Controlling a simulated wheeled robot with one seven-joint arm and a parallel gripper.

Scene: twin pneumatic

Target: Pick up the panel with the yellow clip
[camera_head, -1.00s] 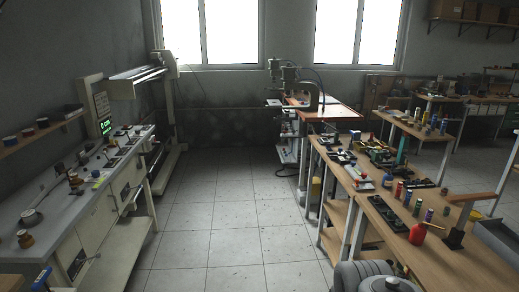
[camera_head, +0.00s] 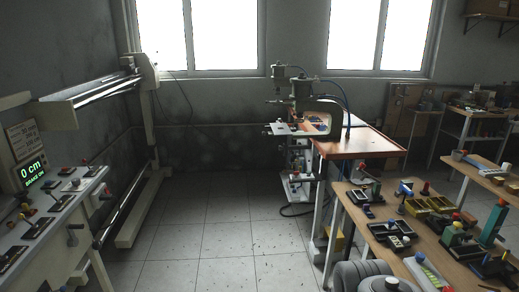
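I cannot make out a panel with a yellow clip. On the wooden workbench (camera_head: 385,224) at the right are several small dark devices. Among them are a dark box with buttons (camera_head: 397,240) and a yellowish tray (camera_head: 438,203); neither is clearly a panel with a clip. A rounded grey part of my own body shows at the bottom, right of the middle. My gripper is not in view.
An orange-topped table (camera_head: 362,144) with a pneumatic press (camera_head: 318,105) stands ahead.

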